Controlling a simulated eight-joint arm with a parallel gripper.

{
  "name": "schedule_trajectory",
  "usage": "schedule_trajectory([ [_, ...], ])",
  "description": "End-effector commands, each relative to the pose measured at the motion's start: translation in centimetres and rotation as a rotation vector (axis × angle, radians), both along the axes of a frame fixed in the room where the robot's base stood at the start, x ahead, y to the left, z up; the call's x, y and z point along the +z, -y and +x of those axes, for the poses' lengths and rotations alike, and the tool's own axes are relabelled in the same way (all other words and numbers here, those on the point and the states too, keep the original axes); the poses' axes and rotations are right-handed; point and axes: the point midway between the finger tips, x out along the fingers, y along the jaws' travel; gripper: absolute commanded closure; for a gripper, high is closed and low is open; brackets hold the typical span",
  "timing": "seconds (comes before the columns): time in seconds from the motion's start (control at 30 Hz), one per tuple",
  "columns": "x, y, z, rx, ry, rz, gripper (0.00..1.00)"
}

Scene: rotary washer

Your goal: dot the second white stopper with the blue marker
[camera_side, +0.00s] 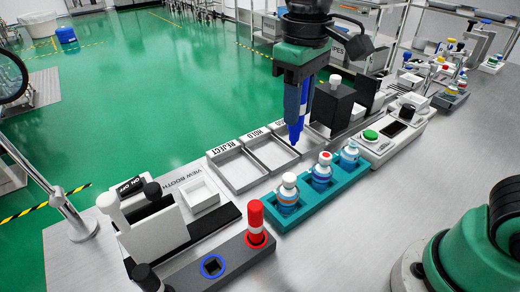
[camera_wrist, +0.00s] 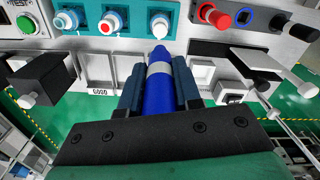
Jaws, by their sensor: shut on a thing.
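My gripper (camera_side: 302,92) is shut on the blue marker (camera_side: 297,122), which hangs upright, tip down, in the air in the side view. In the wrist view the marker (camera_wrist: 159,90) lies between both fingers. A teal rack (camera_side: 318,200) holds three vials in a row. The near vial (camera_side: 288,194) and the far vial (camera_side: 349,153) have plain white stoppers. The middle vial (camera_side: 323,168) has a red dot on its white stopper. In the wrist view the marker tip appears just below the right-hand vial (camera_wrist: 160,22); contact is not visible.
A grey marker stand (camera_side: 235,262) holds a red marker (camera_side: 256,222), a black one (camera_side: 146,278) and an empty blue-ringed socket (camera_side: 212,266). Trays marked REJECT (camera_side: 237,170) and HOLD lie behind the rack. A view booth (camera_side: 160,228) stands left; a green-button device (camera_side: 372,136) stands right.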

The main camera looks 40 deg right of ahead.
Motion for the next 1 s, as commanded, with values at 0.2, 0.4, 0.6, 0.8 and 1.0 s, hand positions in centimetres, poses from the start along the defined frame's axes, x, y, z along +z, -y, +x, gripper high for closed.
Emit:
schedule_trajectory([
  [0.2, -1.1, 0.0, 0.0, 0.000, 0.000, 0.000, 1.00],
  [0.4, -3.1, 0.0, 0.0, 0.000, 0.000, 0.000, 1.00],
  [0.6, -4.8, 0.0, 0.0, 0.000, 0.001, 0.000, 1.00],
  [0.8, -5.6, 0.0, 0.0, 0.000, 0.001, 0.000, 1.00],
  [1.0, -5.8, 0.0, 0.0, 0.000, 0.001, 0.000, 1.00],
])
